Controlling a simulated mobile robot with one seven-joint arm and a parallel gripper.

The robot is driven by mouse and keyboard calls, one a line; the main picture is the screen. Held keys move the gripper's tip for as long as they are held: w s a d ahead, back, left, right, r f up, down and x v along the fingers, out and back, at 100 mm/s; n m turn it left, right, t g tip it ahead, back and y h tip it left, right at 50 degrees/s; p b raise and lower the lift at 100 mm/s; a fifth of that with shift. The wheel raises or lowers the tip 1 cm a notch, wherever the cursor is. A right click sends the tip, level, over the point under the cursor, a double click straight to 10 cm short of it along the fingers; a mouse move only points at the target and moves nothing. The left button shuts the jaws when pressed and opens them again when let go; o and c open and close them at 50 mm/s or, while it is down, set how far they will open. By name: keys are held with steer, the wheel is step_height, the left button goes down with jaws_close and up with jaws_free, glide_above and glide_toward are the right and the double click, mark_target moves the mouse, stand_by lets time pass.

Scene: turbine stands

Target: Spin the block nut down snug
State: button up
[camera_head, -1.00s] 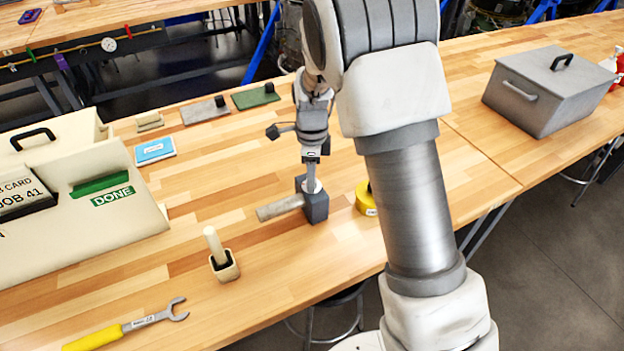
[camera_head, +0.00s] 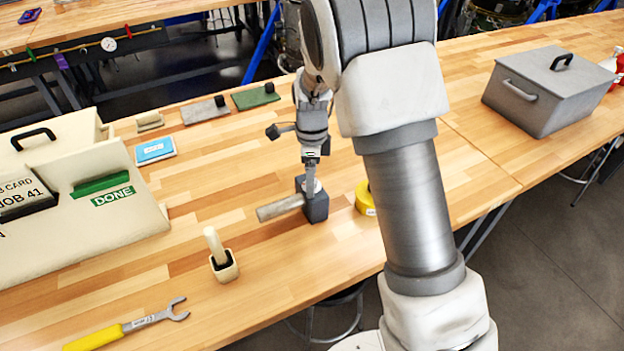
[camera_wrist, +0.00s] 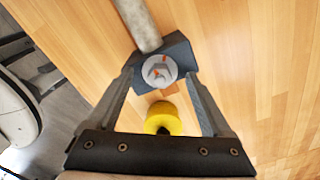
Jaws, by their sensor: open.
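A dark grey block (camera_head: 316,205) stands on the wooden bench with a light grey cylinder (camera_head: 281,207) sticking out of its side. A round pale nut-like piece (camera_wrist: 160,71) with orange marks sits on top of the block; I cannot make out its thread or seating. In the wrist view, my gripper (camera_wrist: 160,75) is open, with one finger on each side of the round piece. The head view shows my gripper (camera_head: 311,183) pointing down at the block top, its fingers partly covering the piece. Whether the fingers touch it is unclear.
A yellow round item (camera_head: 365,198) lies close to the right of the block. A small holder with a pale handle (camera_head: 224,266) and a yellow-handled wrench (camera_head: 125,325) lie at the front left. A cream job-card box (camera_head: 80,190) stands left, a grey lidded box (camera_head: 549,92) right.

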steer(key=shift+r+p, duration=1.95)
steer(key=shift+r, duration=0.6)
